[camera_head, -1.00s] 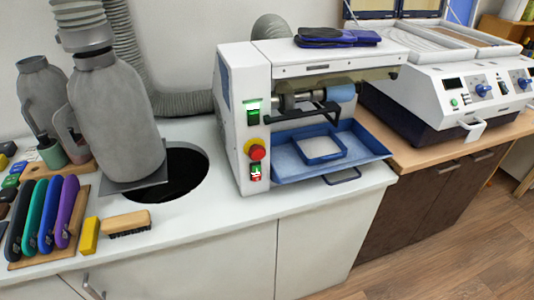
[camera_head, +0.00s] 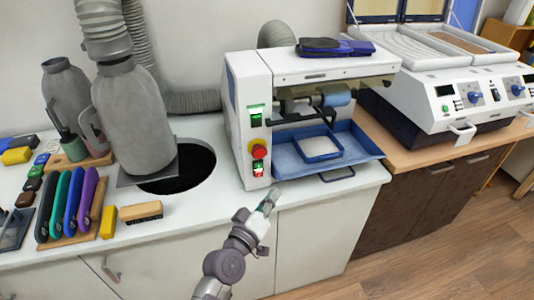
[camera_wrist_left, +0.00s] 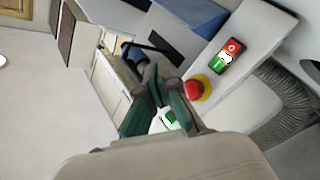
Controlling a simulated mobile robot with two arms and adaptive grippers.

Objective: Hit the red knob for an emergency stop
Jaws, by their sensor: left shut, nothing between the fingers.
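The red knob (camera_head: 259,152) sits on a yellow base on the left front face of the white machine (camera_head: 237,75), between a green switch (camera_head: 256,117) above and a red-and-green switch (camera_head: 258,169) below. It also shows in the left wrist view (camera_wrist_left: 194,90), just right of the fingers. My left gripper (camera_head: 270,198) is shut and empty, below and slightly right of the knob, apart from it in the head view. Its green-grey fingers (camera_wrist_left: 163,104) show in the left wrist view. My right gripper is in neither view.
A blue tray (camera_head: 368,148) juts from the machine's front. Left of it are a round dark hole (camera_head: 190,175), a grey bottle-shaped container (camera_head: 135,120), a brush (camera_head: 140,211) and several coloured tools. The counter's front edge lies beneath my left gripper.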

